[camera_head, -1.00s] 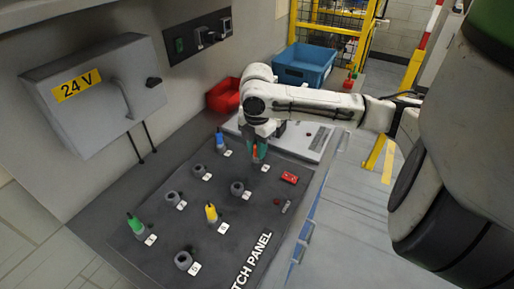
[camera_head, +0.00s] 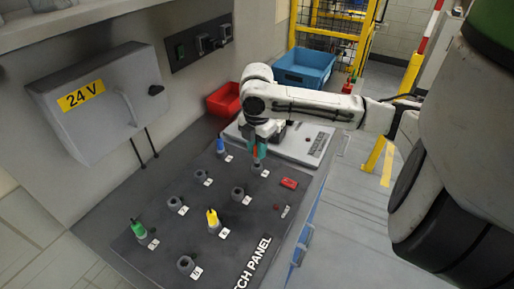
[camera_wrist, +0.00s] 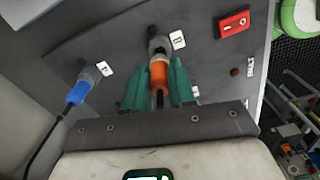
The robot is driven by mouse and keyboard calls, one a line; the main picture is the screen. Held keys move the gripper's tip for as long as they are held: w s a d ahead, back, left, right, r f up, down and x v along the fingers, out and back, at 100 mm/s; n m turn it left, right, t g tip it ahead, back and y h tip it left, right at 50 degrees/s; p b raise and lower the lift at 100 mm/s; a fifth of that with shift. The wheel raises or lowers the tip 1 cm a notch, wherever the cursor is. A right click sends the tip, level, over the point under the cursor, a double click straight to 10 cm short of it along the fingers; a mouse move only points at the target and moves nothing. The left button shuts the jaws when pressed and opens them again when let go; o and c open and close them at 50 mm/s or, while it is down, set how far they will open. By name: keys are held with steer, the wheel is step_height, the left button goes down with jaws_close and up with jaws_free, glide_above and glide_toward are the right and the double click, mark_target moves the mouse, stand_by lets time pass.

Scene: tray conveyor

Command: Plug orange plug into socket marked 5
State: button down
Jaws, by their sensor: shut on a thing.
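My gripper (camera_wrist: 158,88) has teal fingers and is shut on the orange plug (camera_wrist: 158,74); it also shows in the head view (camera_head: 260,151). The plug's far end meets or overlaps a grey socket (camera_wrist: 159,46) at the panel's back right. I cannot tell whether it is inserted. The white label (camera_wrist: 178,39) beside this socket is too blurred to read surely. The fingers partly hide this socket in the head view. I cannot pick out the mark 5 on any label. A blue plug (camera_wrist: 78,92) stands in the neighbouring socket to the left.
The dark patch panel (camera_head: 222,262) also bears a yellow plug (camera_head: 212,217), a green plug (camera_head: 137,227) and several empty sockets, such as one at the front (camera_head: 186,264). A red switch (camera_head: 289,183) lies right of my gripper. A grey 24 V box (camera_head: 105,105) stands left.

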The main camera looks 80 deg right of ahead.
steer(key=shift+r+p, duration=1.7)
steer(key=shift+r, duration=0.3)
steer(key=shift+s, duration=0.1)
